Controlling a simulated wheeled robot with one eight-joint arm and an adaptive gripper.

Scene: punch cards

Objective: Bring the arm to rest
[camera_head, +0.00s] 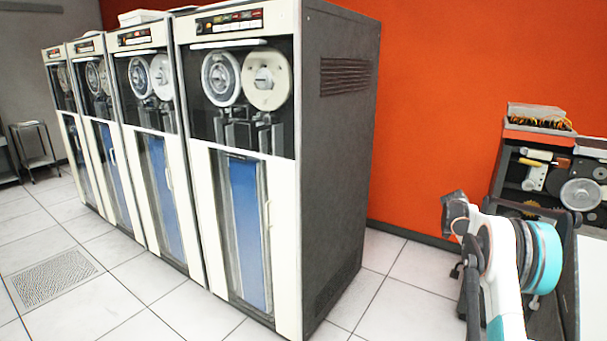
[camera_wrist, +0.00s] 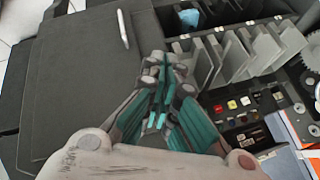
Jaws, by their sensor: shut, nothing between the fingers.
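My gripper (camera_wrist: 156,72) shows in the wrist view with its dark and teal fingers closed together and nothing between them. Below its tips are a dark flat top (camera_wrist: 85,85) and a machine with a row of grey card dividers (camera_wrist: 235,55). I cannot tell how far the tips are above these surfaces. In the head view, my white and teal arm stands bent at the lower right, in front of a dark machine (camera_head: 540,165). The fingers cannot be made out there.
A row of tape cabinets (camera_head: 337,150) stands at the left and middle, before an orange wall (camera_head: 450,90). The tiled floor (camera_head: 415,305) between cabinets and arm is clear. A white pen-like stick (camera_wrist: 123,30) lies on the dark top. Small coloured buttons (camera_wrist: 245,101) sit right of the gripper.

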